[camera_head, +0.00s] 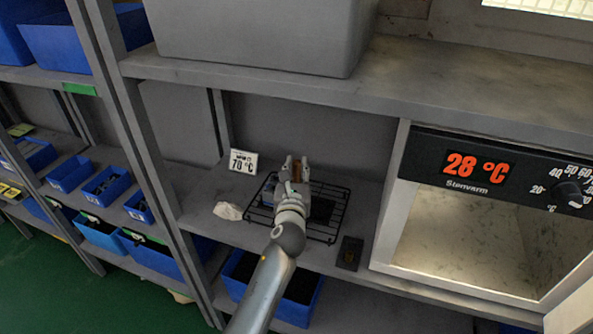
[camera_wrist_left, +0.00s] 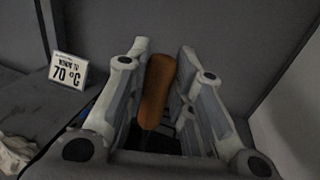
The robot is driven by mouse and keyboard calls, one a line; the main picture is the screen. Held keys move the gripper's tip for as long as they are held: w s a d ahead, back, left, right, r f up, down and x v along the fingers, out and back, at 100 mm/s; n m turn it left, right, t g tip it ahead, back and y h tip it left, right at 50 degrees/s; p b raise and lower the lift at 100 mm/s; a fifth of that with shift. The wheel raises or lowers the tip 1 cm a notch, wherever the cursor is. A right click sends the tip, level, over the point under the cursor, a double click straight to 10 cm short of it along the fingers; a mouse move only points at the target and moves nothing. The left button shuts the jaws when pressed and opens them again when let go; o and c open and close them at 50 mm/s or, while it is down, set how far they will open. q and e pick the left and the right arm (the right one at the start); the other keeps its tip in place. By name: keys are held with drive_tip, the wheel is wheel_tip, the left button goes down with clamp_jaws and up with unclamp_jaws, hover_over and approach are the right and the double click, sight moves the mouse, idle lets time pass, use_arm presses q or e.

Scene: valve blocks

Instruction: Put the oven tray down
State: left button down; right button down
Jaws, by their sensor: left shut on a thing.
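My left gripper (camera_head: 295,170) reaches over a black wire rack (camera_head: 342,212) on the middle shelf. It is shut on an upright orange-brown handle (camera_wrist_left: 157,85), which shows between its fingers in the left wrist view (camera_wrist_left: 164,60). A dark flat piece (camera_head: 321,210), perhaps the oven tray, shows just right of the gripper within the rack's outline. Most of the tray is hidden by my gripper and arm, and I cannot tell whether it touches the rack. My right gripper is not in view.
An open, empty oven (camera_head: 460,238) showing 28 °C stands at right. A whitish lump (camera_head: 228,211) lies left, a small dark block (camera_head: 349,253) right. A shelf board (camera_head: 270,88) hangs above.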

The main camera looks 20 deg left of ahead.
use_arm(q)
drive_tip(key=shift+r, duration=0.15)
drive_tip(key=c, duration=1.7)
unclamp_jaws()
drive_tip(key=shift+f, duration=0.2)
drive_tip(key=o, duration=0.4)
drive_tip(key=shift+s, duration=0.1)
drive_tip(key=shift+o, duration=0.2)
drive_tip(key=shift+r, duration=0.2)
drive_tip(key=shift+s+f, duration=0.1)
drive_tip(key=shift+s, duration=0.15)
drive_tip(key=v, duration=1.1)
drive_tip(key=shift+s+b, duration=0.25)
drive_tip(key=shift+b, duration=0.2)
drive_tip(key=shift+d, duration=0.1)
